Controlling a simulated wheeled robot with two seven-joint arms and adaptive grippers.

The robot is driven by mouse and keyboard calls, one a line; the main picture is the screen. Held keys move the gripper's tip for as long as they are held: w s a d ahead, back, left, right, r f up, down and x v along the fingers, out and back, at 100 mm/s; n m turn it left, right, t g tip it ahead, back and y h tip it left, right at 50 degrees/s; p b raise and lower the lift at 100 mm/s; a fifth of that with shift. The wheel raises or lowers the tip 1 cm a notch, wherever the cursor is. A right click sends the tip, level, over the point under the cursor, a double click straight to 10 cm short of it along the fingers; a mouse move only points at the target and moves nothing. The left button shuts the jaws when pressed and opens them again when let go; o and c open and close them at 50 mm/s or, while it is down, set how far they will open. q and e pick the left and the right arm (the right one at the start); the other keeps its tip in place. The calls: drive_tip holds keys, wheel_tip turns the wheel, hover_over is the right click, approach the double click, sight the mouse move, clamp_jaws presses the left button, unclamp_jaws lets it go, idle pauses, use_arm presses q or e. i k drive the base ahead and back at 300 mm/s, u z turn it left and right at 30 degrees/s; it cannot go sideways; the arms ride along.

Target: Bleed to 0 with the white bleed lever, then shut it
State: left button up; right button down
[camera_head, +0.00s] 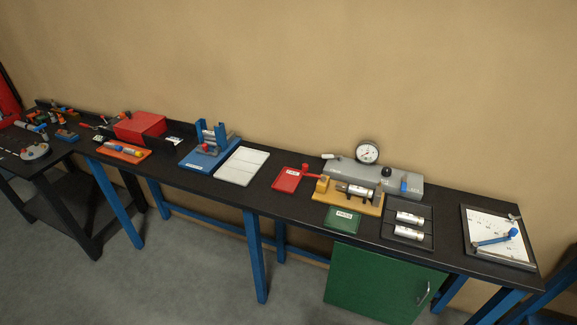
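A grey test unit (345,168) stands on the black bench at right of centre, against the wall. A round white-faced gauge (368,152) with a dark rim sits on top of it; its reading is too small to tell. A small white piece, which looks like the white bleed lever (328,156), sticks out at the unit's left end; whether it is open or shut I cannot tell. A black knob (386,171) and a blue lever (404,184) are on the unit's right half. A silver cylinder (358,190) lies in the yellow fixture (340,203) in front. Neither gripper is in view.
A red tray (288,180) and a green tray (343,217) lie near the fixture. A dark tray (410,238) holds two cylinders. A white board (490,226) with a blue-handled tool is at the right. A white panel (241,166) lies left of the red tray.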

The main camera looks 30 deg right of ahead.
sight(323, 156)
drive_tip(key=u, duration=0.25)
drive_tip(key=i, duration=1.3)
drive_tip(key=z, duration=0.65)
